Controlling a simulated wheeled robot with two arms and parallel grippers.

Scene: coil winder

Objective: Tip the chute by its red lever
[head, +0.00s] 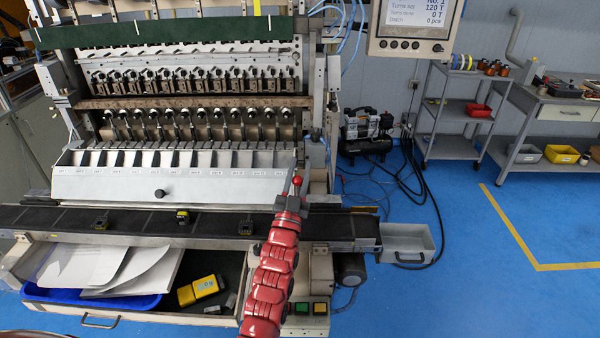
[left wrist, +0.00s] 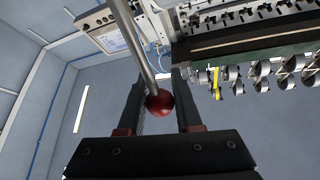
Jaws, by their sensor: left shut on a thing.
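The grey chute (head: 130,187) spans the front of the winder below the row of coils, its sloped front facing me and its top divided into labelled slots. The lever, a metal rod with a red ball knob (head: 297,181), stands at the chute's right end. My left gripper (head: 292,192) is at the knob, its red arm reaching up from below. In the left wrist view, the red knob (left wrist: 159,103) and its rod (left wrist: 134,40) sit between the two dark fingers, which are shut on it. My right gripper is out of view.
A dark conveyor belt (head: 145,225) with several small parts runs below the chute. A grey bin (head: 408,240) stands at its right end. A blue tray (head: 90,297) with white sheets lies below. A monitor (head: 413,27) hangs upper right. Blue floor is free at right.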

